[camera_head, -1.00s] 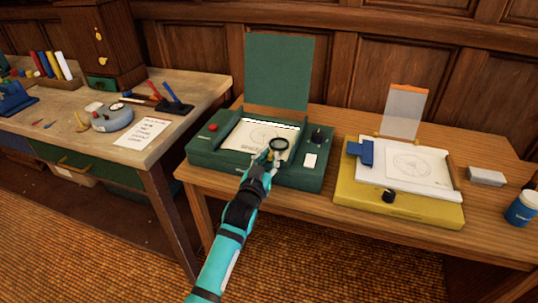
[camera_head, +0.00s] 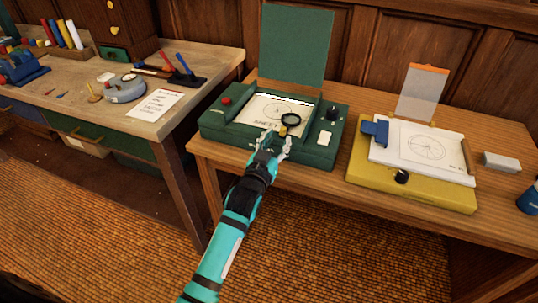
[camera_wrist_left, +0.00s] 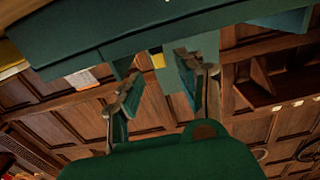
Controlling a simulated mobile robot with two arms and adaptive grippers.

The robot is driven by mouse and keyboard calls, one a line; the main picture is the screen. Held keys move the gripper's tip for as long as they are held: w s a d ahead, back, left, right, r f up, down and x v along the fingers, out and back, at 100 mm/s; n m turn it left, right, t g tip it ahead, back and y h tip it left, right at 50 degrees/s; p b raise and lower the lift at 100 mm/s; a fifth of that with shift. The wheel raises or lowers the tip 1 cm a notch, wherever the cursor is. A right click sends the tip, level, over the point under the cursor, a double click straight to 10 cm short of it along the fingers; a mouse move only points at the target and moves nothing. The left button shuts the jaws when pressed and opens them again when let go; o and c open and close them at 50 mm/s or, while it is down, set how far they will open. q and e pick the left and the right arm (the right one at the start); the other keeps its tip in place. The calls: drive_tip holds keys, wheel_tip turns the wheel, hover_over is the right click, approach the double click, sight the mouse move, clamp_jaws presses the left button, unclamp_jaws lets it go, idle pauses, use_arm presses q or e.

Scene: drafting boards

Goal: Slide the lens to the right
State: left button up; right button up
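A lens (camera_head: 290,120) with a round black rim stands over the drawing sheet (camera_head: 262,113) in the green drafting box (camera_head: 217,126), toward the sheet's right side. A small yellow piece (camera_head: 283,131) shows just below the lens. My left gripper (camera_head: 275,140) is at the box's front edge, just below and left of the lens. Its two fingers are spread apart. The left wrist view also shows the fingers (camera_wrist_left: 163,85) apart with nothing clearly held between them. Whether a finger touches the yellow piece cannot be told. My right gripper is not in view.
The box's green lid (camera_head: 297,45) stands open behind. A yellow drafting board (camera_head: 425,192) sits to the right on the wooden table (camera_head: 219,155).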

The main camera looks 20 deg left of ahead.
use_arm(q)
drive_tip(key=s, duration=0.8)
drive_tip(key=shift+s, duration=0.2)
drive_tip(key=shift+a, duration=0.1)
drive_tip(key=s+f+g, duration=0.3)
drive_tip(key=s+f, duration=0.1)
drive_tip(key=f, duration=0.8)
drive_tip(key=s+d+f+m+g, duration=0.1)
drive_tip(key=s+f+g, duration=0.25)
drive_tip(key=f, duration=0.85)
drive_tip(key=s+f+g, duration=0.2)
drive_tip(key=s+f, duration=0.3)
drive_tip(key=f, duration=0.8)
drive_tip(key=s+a+f+g, duration=0.2)
drive_tip(key=s+f, duration=0.4)
drive_tip(key=s, duration=0.5)
drive_tip(key=s+a+f+g+p, duration=0.1)
drive_tip(key=s+f, duration=0.5)
drive_tip(key=s, duration=0.6)
drive_tip(key=s+a+f+m+g, duration=0.1)
drive_tip(key=s+a+f+g, duration=0.2)
drive_tip(key=s, duration=0.8)
wheel_tip(320, 180, down, 4)
drive_tip(key=shift+s+a+r+g+y, duration=0.2)
drive_tip(key=shift+s+r+g+y, duration=0.1)
drive_tip(key=shift+g, duration=0.95)
drive_tip(key=shift+w, duration=0.1)
